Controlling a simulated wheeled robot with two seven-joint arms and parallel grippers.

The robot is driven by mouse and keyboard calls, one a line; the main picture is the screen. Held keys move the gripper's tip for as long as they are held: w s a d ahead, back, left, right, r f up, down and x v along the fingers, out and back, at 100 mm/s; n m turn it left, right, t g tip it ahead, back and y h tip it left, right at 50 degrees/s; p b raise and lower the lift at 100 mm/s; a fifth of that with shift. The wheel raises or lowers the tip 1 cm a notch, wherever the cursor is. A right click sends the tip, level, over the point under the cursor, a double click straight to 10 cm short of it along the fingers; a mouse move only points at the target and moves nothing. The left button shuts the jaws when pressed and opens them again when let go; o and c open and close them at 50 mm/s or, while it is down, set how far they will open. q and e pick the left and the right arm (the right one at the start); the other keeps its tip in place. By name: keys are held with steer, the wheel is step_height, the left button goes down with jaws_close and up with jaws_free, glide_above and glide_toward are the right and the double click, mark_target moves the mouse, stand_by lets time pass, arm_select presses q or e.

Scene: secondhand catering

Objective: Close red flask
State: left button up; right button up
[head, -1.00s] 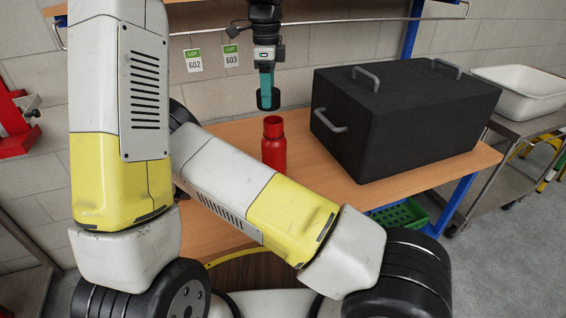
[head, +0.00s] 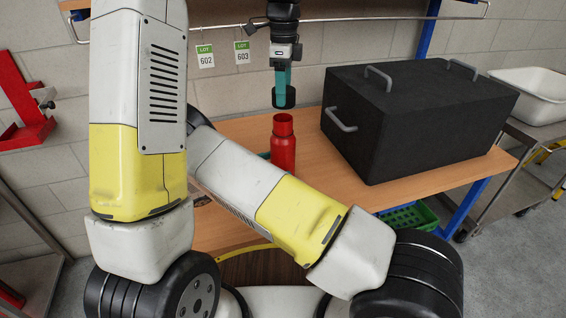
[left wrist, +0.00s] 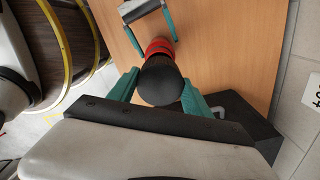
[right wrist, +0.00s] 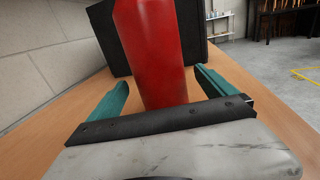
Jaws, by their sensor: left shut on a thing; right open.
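The red flask (head: 283,150) stands upright and open on the wooden table. My left gripper (head: 284,88) points down above it and is shut on a black cap (head: 286,98), which hangs a little above the flask's mouth with a gap. In the left wrist view the cap (left wrist: 160,82) sits between the teal fingers and hides part of the flask (left wrist: 160,46). My right gripper (right wrist: 160,95) is open, its fingers either side of the flask (right wrist: 153,50). In the head view my arm mostly hides the right gripper.
A large black box with handles (head: 420,115) stands on the table (head: 225,128), right of the flask. A green crate (head: 408,217) sits below. A white basin (head: 530,95) is on a cart at right. Lot tags (head: 207,57) hang on the rail behind.

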mark_target(283, 118)
steer(key=x, duration=0.6)
steer(key=shift+r, duration=0.1)
steer(key=c, duration=2.1)
arm_select(q)
steer(key=shift+a+f, duration=0.1)
steer(key=shift+f, duration=2.35)
arm_select(e)
jaws_close()
